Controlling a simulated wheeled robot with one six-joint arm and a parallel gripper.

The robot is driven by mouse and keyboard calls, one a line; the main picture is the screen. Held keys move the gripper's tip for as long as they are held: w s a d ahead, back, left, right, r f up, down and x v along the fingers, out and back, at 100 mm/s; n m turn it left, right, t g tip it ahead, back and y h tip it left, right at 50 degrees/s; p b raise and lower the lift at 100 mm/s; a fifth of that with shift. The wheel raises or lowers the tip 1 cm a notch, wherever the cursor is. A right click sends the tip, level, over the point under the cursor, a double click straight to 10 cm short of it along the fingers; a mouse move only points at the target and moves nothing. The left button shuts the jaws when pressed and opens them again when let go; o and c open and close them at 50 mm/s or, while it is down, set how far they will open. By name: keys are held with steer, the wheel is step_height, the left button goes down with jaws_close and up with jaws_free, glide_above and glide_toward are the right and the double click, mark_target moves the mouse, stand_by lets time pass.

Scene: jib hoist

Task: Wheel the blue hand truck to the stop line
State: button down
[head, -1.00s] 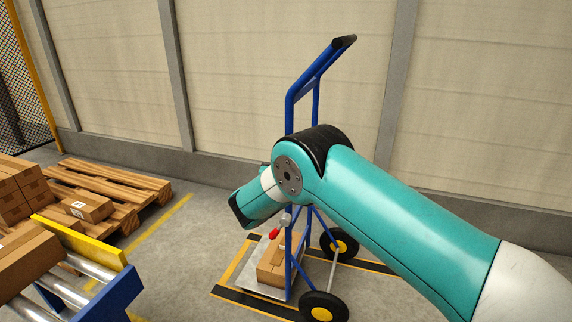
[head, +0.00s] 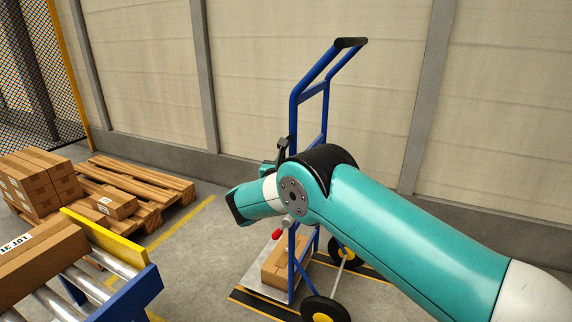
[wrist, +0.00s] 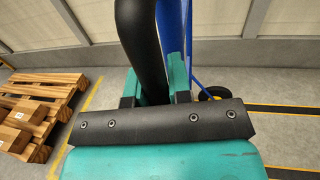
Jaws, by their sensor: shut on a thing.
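The blue hand truck (head: 309,88) stands upright with a black grip (head: 350,43) across its top. A brown box (head: 275,262) rides on its low plate. My arm hides the middle of its frame. In the wrist view my gripper (wrist: 155,92) is shut on a black curved bar (wrist: 141,40), which looks like part of the truck's handle. A blue tube (wrist: 173,25) runs just behind it. In the head view the gripper is mostly hidden behind my arm. A yellow floor line (head: 187,222) lies left of the truck; I cannot tell whether it is the stop line.
A roller conveyor (head: 135,287) with a box on it stands at the lower left. Behind it a wooden pallet (head: 160,185) holds several boxes. Black and yellow floor marks (head: 262,305) lie beside the truck's wheels. A wall closes the back. Floor is clear between conveyor and truck.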

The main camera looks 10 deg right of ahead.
steer(key=c, duration=1.1)
jaws_free()
steer(key=shift+w+a, duration=0.15)
steer(key=shift+a, duration=0.25)
steer(key=shift+o, duration=0.2)
steer(key=shift+d, duration=0.15)
steer(key=p+v, duration=0.1)
steer(key=v, duration=1.6)
steer(key=shift+s, duration=0.25)
